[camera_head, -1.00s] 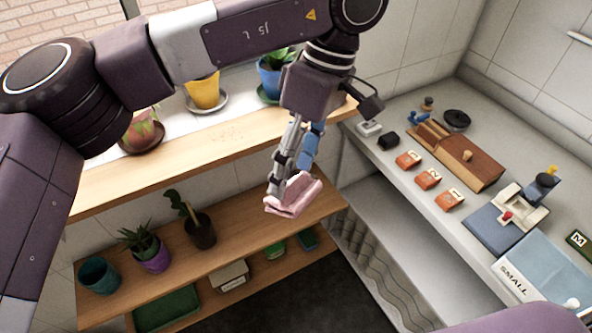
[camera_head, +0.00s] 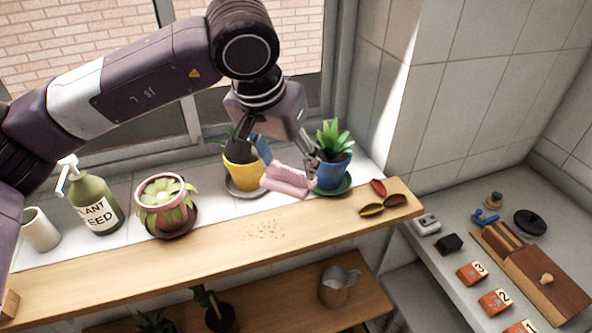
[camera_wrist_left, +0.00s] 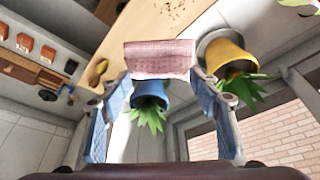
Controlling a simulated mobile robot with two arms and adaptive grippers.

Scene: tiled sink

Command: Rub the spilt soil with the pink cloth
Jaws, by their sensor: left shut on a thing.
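The pink cloth (camera_head: 288,182) is folded and held in my left gripper (camera_head: 287,165), whose fingers are shut on it. The cloth is in front of the yellow and blue pots, above the wooden shelf. The spilt soil (camera_head: 266,230) is a thin patch of dark crumbs on the wooden shelf, below and left of the cloth in the head view. In the left wrist view the cloth (camera_wrist_left: 160,60) spans the fingertips and the soil (camera_wrist_left: 180,10) shows at the top edge. The cloth looks apart from the soil. My right gripper is not seen.
A yellow pot (camera_head: 241,175) and a blue pot (camera_head: 334,172) stand on saucers close behind the cloth. A pink-rimmed pot (camera_head: 165,208) stands left of the soil. The wood around the soil is clear.

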